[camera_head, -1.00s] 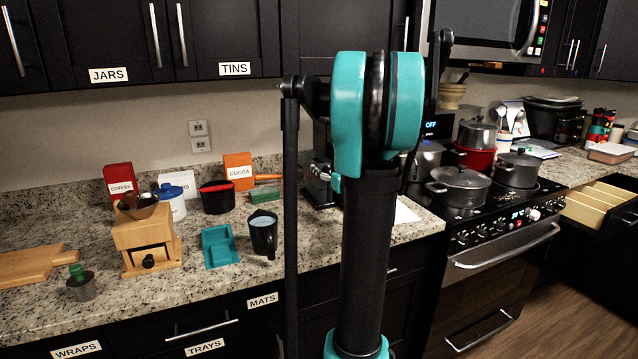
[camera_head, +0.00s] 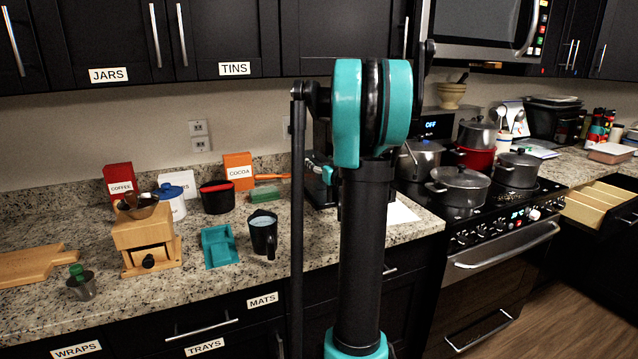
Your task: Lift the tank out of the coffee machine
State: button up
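The coffee machine (camera_head: 320,194) is a black appliance on the counter, mostly hidden behind my raised arm. Only a dark strip of its left side and base shows. I cannot make out its tank. My gripper is hidden behind my arm's black and teal links. A small teal and grey part of my arm shows at the left of the upright link, in front of the machine. I cannot see whether anything is held.
A dark mug (camera_head: 263,234), a teal tray (camera_head: 220,246) and a wooden grinder (camera_head: 147,243) stand left of the machine. A cocoa box (camera_head: 239,171) is behind. A stove with pots (camera_head: 459,187) is at right. Open counter lies in front of the mug.

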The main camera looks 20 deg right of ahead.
grip_shut()
jog(key=shift+r, duration=0.15)
dwell(0.4)
